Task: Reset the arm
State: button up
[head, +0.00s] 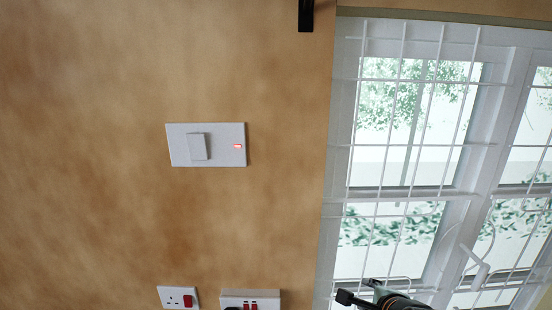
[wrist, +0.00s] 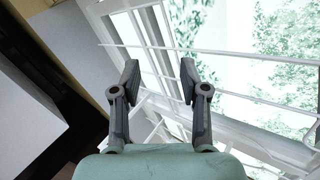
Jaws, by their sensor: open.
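My gripper (wrist: 158,82) is open and empty in the wrist view, its two dark fingers apart with the barred window behind them. In the head view, part of my gripper (head: 360,299) shows at the bottom edge, in front of the lower part of the window; the rest of the arm is cut off by the frame. Nothing is between the fingers.
A barred white window (head: 400,190) fills the right of the head view. A white wall switch (head: 197,146) with a lit red light is on the plywood wall (head: 90,230). A socket (head: 177,297) and a double socket (head: 250,298) sit below. A dark object (head: 306,15) hangs at the top.

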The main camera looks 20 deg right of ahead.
jog(key=w+a+f+n+t+y, duration=0.1)
jog(key=a+f+n, duration=0.2)
jog(key=a+n, duration=1.05)
jog(key=s+a+n+y, duration=0.1)
jog(key=s+a+n, duration=0.2)
jog(key=a, duration=0.4)
jog(key=s+a+n+t+y, duration=0.1)
jog(key=s+a+n, duration=0.2)
jog(key=a+n, duration=0.2)
jog(key=s+a+r+n+t+y, duration=0.1)
jog(key=s+a+n, duration=0.2)
jog(key=a, duration=0.8)
jog(key=shift+n, duration=0.65)
